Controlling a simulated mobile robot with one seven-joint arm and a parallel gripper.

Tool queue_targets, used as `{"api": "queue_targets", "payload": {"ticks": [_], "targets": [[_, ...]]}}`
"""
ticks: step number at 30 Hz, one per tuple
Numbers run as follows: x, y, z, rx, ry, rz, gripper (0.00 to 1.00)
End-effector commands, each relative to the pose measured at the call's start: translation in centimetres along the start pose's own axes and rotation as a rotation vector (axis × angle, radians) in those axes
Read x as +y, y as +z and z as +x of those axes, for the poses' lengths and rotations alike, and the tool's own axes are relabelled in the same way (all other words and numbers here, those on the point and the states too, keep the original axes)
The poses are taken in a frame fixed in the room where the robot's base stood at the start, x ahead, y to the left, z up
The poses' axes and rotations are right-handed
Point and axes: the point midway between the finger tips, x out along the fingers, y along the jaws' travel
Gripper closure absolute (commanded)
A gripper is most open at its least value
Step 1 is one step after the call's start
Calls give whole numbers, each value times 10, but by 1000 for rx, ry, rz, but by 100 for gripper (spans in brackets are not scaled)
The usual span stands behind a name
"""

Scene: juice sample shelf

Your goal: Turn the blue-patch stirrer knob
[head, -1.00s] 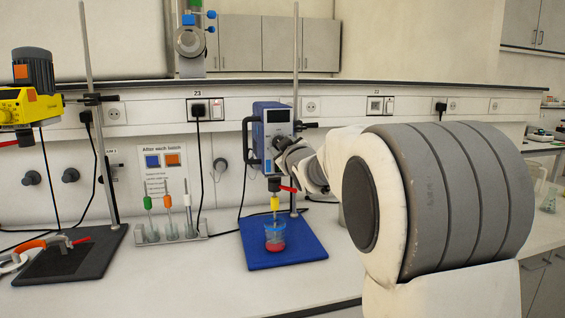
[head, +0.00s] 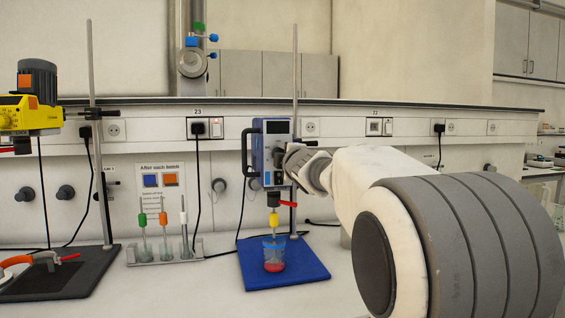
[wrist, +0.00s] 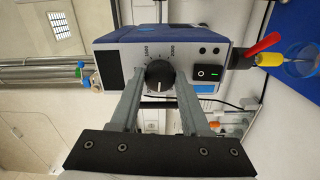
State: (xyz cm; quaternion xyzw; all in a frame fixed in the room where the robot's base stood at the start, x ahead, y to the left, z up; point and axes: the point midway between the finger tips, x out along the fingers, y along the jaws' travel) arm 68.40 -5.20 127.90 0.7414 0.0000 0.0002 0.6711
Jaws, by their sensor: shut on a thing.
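The blue and grey stirrer (head: 268,140) hangs on a stand above a blue base plate (head: 284,276). Its black knob (wrist: 159,76) shows in the wrist view, with a white pointer line and a printed number scale around it. My gripper (wrist: 160,80) is shut on the knob, one finger on each side. In the head view my wrist and gripper (head: 293,163) reach the stirrer's front from the right and hide the knob.
A beaker with red liquid (head: 274,262) stands under the stirrer, below a red lever and yellow piece. A rack with several stirring rods (head: 164,250) stands to the left. A yellow stirrer (head: 30,115) with an orange patch is at far left.

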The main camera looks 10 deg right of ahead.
Motion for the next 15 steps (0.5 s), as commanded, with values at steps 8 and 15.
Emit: {"api": "queue_targets", "payload": {"ticks": [8,15], "targets": [[0,0,0,-1,0,-85,100],[0,0,0,-1,0,-101,100]]}}
